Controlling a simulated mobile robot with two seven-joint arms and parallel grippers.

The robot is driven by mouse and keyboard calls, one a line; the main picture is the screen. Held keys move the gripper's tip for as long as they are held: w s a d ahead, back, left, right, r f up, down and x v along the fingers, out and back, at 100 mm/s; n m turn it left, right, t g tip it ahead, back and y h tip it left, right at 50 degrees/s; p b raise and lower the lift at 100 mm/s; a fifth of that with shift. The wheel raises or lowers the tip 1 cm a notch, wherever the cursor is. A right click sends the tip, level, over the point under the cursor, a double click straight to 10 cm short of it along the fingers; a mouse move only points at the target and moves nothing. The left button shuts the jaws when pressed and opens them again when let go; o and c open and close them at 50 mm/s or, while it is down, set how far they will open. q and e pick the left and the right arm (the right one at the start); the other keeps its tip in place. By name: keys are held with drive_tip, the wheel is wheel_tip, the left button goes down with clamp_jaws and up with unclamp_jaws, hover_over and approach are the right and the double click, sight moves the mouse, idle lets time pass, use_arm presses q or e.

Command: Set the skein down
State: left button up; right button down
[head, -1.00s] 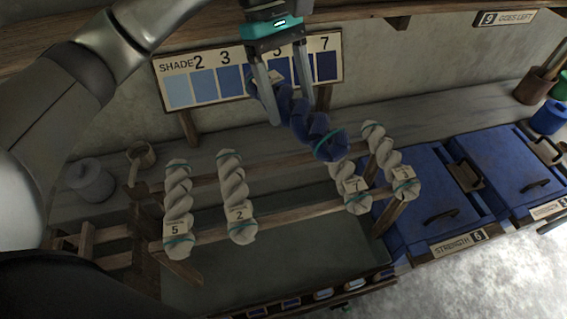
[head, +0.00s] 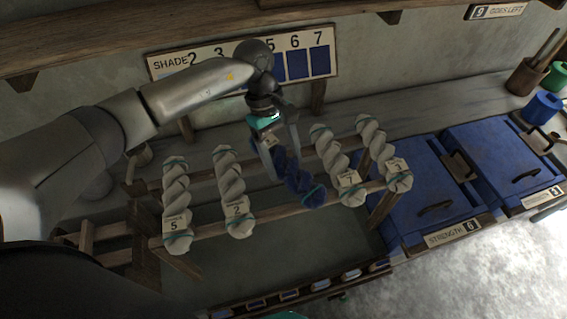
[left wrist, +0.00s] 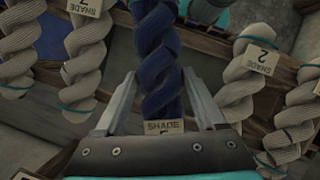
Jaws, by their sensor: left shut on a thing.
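A dark blue twisted skein (head: 296,178) hangs from my left gripper (head: 278,160), which is shut on it. In the head view it lies across the wooden rack (head: 275,218), in the gap between the pale skein tagged 2 (head: 233,190) and a pale skein tagged 7 (head: 337,168). Whether it touches the rails cannot be told. In the left wrist view the blue skein (left wrist: 158,60) runs between the two fingers (left wrist: 163,105), with its shade tag (left wrist: 164,127) near the palm; the tag's number is partly hidden. My right gripper is not in view.
Pale skeins tagged 5 (head: 176,205) and another at the right end (head: 384,155) also lie on the rack. A shade board (head: 165,66) stands behind. Blue lidded vats (head: 405,190) stand at the right. A dark trough (head: 290,258) lies below the rack.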

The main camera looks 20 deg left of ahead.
use_arm(q)
drive_tip(key=shift+f, duration=1.3)
drive_tip(key=shift+f, duration=0.1)
drive_tip(key=o, duration=1.5)
